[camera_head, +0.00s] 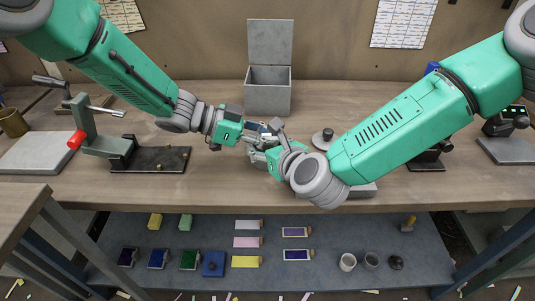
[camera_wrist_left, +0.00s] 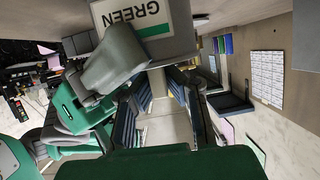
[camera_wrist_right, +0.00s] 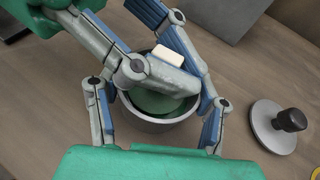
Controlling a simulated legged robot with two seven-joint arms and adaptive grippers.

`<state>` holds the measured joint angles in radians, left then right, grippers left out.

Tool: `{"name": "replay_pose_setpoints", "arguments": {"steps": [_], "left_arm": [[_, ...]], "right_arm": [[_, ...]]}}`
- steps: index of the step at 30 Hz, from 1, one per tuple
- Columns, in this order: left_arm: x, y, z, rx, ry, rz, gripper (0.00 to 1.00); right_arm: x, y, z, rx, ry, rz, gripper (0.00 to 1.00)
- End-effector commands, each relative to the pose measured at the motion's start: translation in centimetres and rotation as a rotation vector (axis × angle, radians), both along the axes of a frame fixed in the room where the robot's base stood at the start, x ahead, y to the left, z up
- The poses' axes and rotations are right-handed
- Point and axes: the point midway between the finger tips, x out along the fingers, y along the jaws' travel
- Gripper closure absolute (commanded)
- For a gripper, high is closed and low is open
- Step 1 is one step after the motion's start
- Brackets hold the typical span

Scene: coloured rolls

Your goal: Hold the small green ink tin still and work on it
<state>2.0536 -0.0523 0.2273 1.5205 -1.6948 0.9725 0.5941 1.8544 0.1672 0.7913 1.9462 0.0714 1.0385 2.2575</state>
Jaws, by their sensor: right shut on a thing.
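The green ink tin (camera_wrist_right: 158,126) is a round grey cup with green inside, seen from above in the right wrist view. Its white label reading GREEN (camera_wrist_left: 150,18) shows at the top of the left wrist view. My right gripper (camera_wrist_right: 158,112) is shut on the tin, one finger on each side. My left gripper (camera_wrist_left: 162,108) has its fingers apart and is close to the tin. In the right wrist view, a grey finger and a small white block (camera_wrist_right: 178,62) cover part of the tin's mouth. In the head view, the left gripper (camera_head: 258,138) and right gripper (camera_head: 268,152) meet and mostly hide the tin.
A grey open-lidded box (camera_head: 269,92) stands behind the grippers. A round knobbed weight (camera_head: 323,139) is to their right. A green press with a red handle (camera_head: 100,135) stands at the left. The lower shelf (camera_head: 330,230) holds coloured tins, cards and cups.

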Motion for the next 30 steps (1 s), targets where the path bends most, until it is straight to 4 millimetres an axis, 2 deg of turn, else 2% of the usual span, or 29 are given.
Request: {"name": "replay_pose_setpoints", "arguments": {"steps": [1,14,30], "left_arm": [[0.0,0.0,0.0,0.0,0.0,0.0,1.0],[0.0,0.0,0.2,-0.001,0.0,-0.001,1.0],[0.0,-0.1,2.3,0.0,-0.001,-0.001,1.0]], "right_arm": [[-0.2,-0.3,-0.8,-0.008,0.014,-0.003,0.78],[-0.2,-0.3,-0.7,-0.008,0.014,-0.003,0.78],[-0.2,-0.3,-0.7,-0.008,0.014,-0.003,0.78]]}}
